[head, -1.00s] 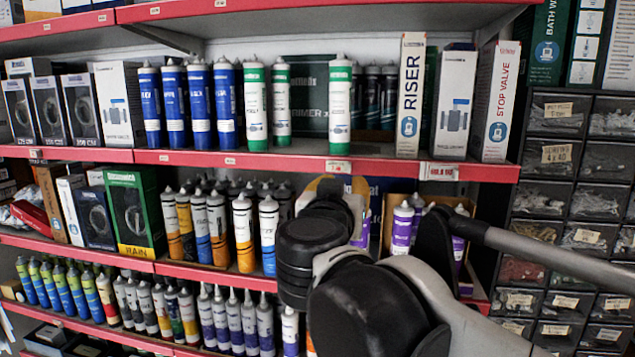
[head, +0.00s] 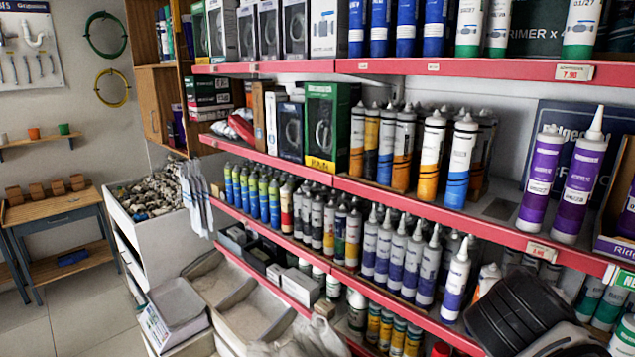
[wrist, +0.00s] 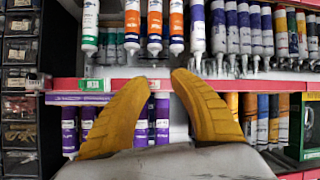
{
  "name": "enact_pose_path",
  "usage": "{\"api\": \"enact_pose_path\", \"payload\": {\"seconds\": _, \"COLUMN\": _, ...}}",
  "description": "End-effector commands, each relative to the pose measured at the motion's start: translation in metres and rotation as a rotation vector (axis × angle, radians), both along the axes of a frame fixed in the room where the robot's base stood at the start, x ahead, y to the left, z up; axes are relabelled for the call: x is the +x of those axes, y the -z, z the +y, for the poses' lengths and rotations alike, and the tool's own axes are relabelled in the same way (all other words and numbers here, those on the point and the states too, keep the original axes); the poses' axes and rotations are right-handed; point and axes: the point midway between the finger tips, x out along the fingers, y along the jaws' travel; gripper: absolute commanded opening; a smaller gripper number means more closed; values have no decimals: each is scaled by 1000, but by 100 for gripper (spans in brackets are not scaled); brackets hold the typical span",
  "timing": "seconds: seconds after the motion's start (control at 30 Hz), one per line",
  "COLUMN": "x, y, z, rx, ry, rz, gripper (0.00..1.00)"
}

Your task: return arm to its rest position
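My arm shows only as a black joint housing (head: 525,315) at the lower right of the head view, in front of the lower shelf. My gripper is outside the head view. In the wrist view my gripper (wrist: 161,77) has its two yellow fingers apart, with nothing between the tips. The fingers point toward a shelf of sealant tubes, which appear nozzle-down there. I cannot tell whether the tips touch the shelf edge.
Red-edged shelves (head: 460,220) full of tubes and boxes fill the right side, close to my arm. Purple tubes (head: 578,180) stand at the right. A workbench (head: 55,215) stands at the far left, with open floor (head: 85,315) before it.

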Motion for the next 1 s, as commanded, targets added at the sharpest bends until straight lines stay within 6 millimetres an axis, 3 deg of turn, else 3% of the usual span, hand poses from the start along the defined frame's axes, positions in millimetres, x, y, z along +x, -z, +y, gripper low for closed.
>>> {"api": "enact_pose_path", "payload": {"seconds": 0.03, "x": -3, "y": 57, "z": 11, "rx": 31, "ry": -37, "rz": 48, "gripper": 27}}
{"api": "enact_pose_path", "payload": {"seconds": 0.1, "x": -8, "y": 109, "z": 29, "rx": 75, "ry": -100, "rz": 116, "gripper": 27}}
{"api": "enact_pose_path", "payload": {"seconds": 0.3, "x": -22, "y": 244, "z": 89, "rx": 194, "ry": -327, "rz": 273, "gripper": 27}}
{"api": "enact_pose_path", "payload": {"seconds": 0.4, "x": -30, "y": 293, "z": 118, "rx": 242, "ry": -440, "rz": 321, "gripper": 27}}
{"api": "enact_pose_path", "payload": {"seconds": 0.5, "x": -35, "y": 324, "z": 141, "rx": 276, "ry": -533, "rz": 346, "gripper": 27}}
{"api": "enact_pose_path", "payload": {"seconds": 0.6, "x": -39, "y": 340, "z": 155, "rx": 296, "ry": -592, "rz": 360, "gripper": 27}}
{"api": "enact_pose_path", "payload": {"seconds": 1.0, "x": -40, "y": 343, "z": 162, "rx": 304, "ry": -623, "rz": 365, "gripper": 27}}
